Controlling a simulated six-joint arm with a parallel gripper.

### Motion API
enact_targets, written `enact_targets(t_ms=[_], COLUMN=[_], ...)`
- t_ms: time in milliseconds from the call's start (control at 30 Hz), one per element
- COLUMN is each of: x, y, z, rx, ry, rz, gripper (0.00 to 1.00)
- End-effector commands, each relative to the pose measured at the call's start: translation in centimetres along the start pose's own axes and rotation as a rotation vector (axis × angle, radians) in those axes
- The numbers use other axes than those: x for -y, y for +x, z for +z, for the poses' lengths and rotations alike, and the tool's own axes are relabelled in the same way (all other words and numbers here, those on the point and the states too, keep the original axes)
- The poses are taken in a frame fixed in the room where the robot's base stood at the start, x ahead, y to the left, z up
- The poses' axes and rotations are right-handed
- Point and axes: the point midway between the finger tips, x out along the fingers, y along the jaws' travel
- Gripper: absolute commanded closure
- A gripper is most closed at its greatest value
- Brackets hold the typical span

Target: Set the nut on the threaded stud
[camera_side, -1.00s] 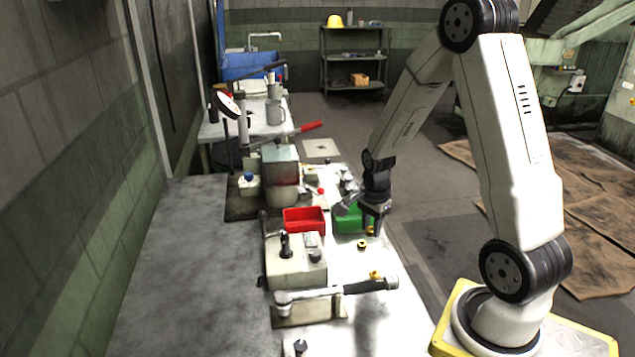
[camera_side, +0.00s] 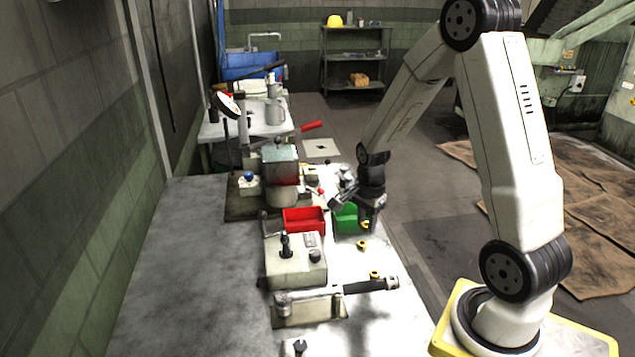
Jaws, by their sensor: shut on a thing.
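My gripper (camera_side: 367,220) points down at the front right of the bench, beside the green bin. It is shut on a small brass-yellow nut (camera_side: 365,226), which shows just under the fingertips. The nut appears held above the bench top. A dark upright post (camera_side: 286,246), which looks like the threaded stud, stands on a pale block left of my gripper. Its thread is too small to make out. Two more yellow nuts lie on the bench, one just below my gripper (camera_side: 362,245) and one nearer the camera (camera_side: 375,275).
A red bin (camera_side: 304,219) stands behind the pale block (camera_side: 292,268). The green bin (camera_side: 346,219) is partly hidden by my gripper. A press-like fixture (camera_side: 281,165) rises behind. The bench's left side is clear.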

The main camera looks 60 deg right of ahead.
Motion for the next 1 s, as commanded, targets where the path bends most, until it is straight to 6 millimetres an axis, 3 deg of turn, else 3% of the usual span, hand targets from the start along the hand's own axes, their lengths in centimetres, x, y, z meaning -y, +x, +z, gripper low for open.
enact_targets(t_ms=[267,500,733,1000], x=[4.2,8.0,9.8,10.2], y=[-2.1,-5.1,-7.3,-8.1], z=[4.2,10.2,14.8,16.4], rx=[-0.001,-0.001,0.000,0.000], ry=[-0.154,-0.330,-0.450,-0.493], rz=[-0.003,-0.004,-0.001,0.000], gripper=[1.00,1.00,1.00,1.00])
